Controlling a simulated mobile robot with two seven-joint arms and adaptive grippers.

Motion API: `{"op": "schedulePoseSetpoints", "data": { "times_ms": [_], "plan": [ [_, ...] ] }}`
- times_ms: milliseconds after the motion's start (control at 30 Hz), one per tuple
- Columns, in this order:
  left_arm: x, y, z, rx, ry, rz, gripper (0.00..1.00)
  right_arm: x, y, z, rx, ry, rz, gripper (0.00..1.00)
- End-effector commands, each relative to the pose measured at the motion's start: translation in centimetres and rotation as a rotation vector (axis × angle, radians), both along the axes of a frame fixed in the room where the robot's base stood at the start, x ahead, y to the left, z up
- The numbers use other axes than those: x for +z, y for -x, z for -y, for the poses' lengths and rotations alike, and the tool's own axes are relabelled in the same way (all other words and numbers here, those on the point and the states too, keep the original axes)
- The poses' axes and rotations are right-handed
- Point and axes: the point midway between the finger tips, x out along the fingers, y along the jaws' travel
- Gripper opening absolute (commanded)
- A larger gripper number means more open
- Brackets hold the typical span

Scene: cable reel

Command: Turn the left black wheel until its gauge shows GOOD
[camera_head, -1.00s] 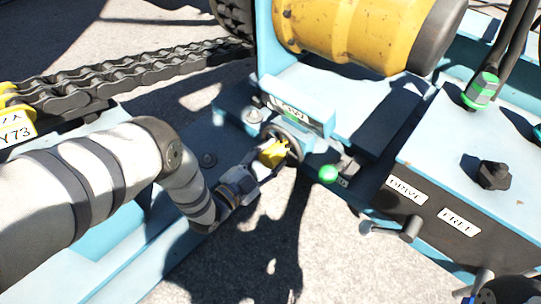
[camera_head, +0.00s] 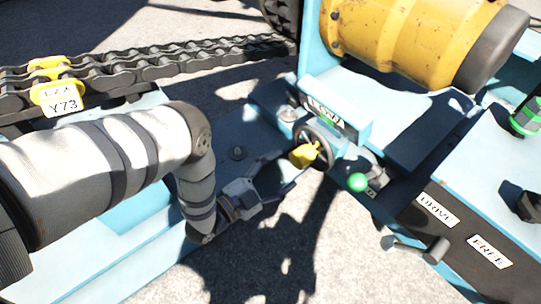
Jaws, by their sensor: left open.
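The left black wheel (camera_head: 327,150) is a small spoked handwheel with a yellow piece (camera_head: 303,156) on its near side. Just above it is a gauge (camera_head: 328,113) with a white label on a blue block; its small word looks like LOW, with a green mark below. My left gripper (camera_head: 291,165) is open in front of the wheel, to its lower left. Its fingers point at the wheel, their tips close to the yellow piece; I cannot tell whether they touch it. My right gripper is not in view.
A panel with DRIVE and FREE labels and a grey lever (camera_head: 435,250) is at lower right. A yellow drum (camera_head: 410,40) is behind. A heavy chain (camera_head: 170,72) with a Y73 tag runs at left.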

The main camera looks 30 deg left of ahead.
Motion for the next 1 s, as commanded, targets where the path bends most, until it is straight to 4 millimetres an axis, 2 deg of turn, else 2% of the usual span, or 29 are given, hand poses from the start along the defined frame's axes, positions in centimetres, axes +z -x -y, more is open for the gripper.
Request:
{"op": "schedulePoseSetpoints", "data": {
  "times_ms": [100, 300, 1000],
  "plan": [
    [-0.1, 2.6, -0.9, -0.001, -0.001, -0.003, 0.64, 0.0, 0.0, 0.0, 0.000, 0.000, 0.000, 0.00],
    [0.0, 4.6, -1.6, -0.001, 0.000, -0.001, 0.64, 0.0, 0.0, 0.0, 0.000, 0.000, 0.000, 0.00],
    [0.0, 4.7, -1.7, -0.001, 0.000, 0.000, 0.64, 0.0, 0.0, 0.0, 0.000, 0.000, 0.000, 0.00]
  ]
}}
